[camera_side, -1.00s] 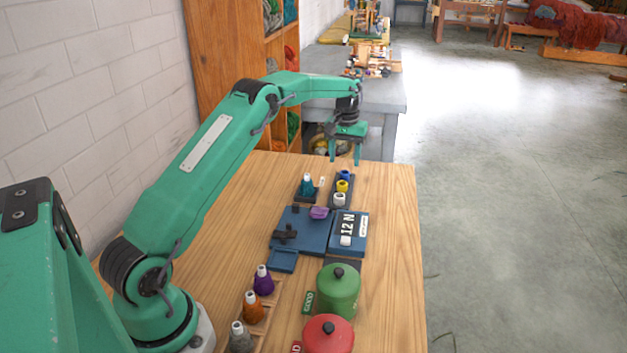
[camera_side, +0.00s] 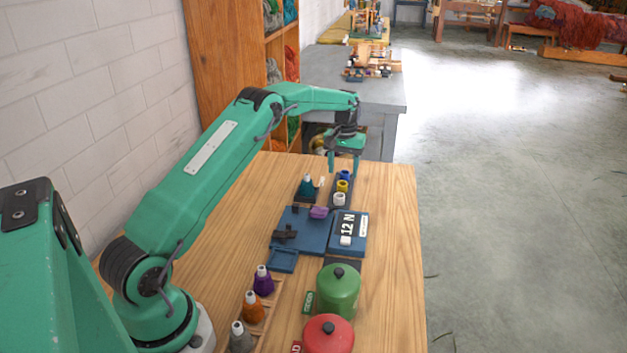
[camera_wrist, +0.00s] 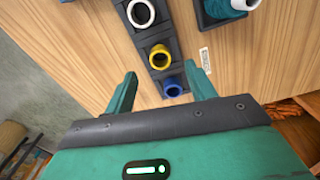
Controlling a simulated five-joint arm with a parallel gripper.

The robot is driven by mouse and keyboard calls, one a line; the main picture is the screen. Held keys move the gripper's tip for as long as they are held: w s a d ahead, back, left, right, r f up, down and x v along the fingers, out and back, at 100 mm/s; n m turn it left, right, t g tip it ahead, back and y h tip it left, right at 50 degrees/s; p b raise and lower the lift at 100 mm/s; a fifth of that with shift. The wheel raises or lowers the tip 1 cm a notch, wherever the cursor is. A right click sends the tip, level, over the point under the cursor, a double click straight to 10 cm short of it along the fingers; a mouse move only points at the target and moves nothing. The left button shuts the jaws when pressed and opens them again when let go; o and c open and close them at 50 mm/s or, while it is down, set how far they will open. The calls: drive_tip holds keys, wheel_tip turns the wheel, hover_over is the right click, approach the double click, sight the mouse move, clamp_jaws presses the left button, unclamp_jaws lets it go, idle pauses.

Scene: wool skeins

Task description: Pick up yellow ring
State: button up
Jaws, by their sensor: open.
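The yellow ring (camera_side: 342,186) stands in the dark rack (camera_side: 335,204) between a blue ring (camera_side: 344,175) and a white ring (camera_side: 339,199). The wrist view shows the yellow ring (camera_wrist: 159,56) from above, just beyond my fingertips, with the blue ring (camera_wrist: 172,88) closer, between my fingers, and the white ring (camera_wrist: 141,13) farther off. My gripper (camera_side: 344,170) is open and empty, pointing down over the far end of the rack. In the wrist view its two fingers (camera_wrist: 162,80) stand wide apart. The exact height of the fingertips above the rings is hard to tell.
A teal cone (camera_side: 307,184) in a dark holder stands left of the rack. A blue board with a scale reading 12 N (camera_side: 348,225) and a purple piece (camera_side: 318,212) lie nearer. Green (camera_side: 338,290) and red (camera_side: 327,335) lidded pots stand in front. Bare wood lies to the right.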

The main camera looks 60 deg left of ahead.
sight(342, 187)
drive_tip(key=shift+f, duration=2.45)
drive_tip(key=c, duration=1)
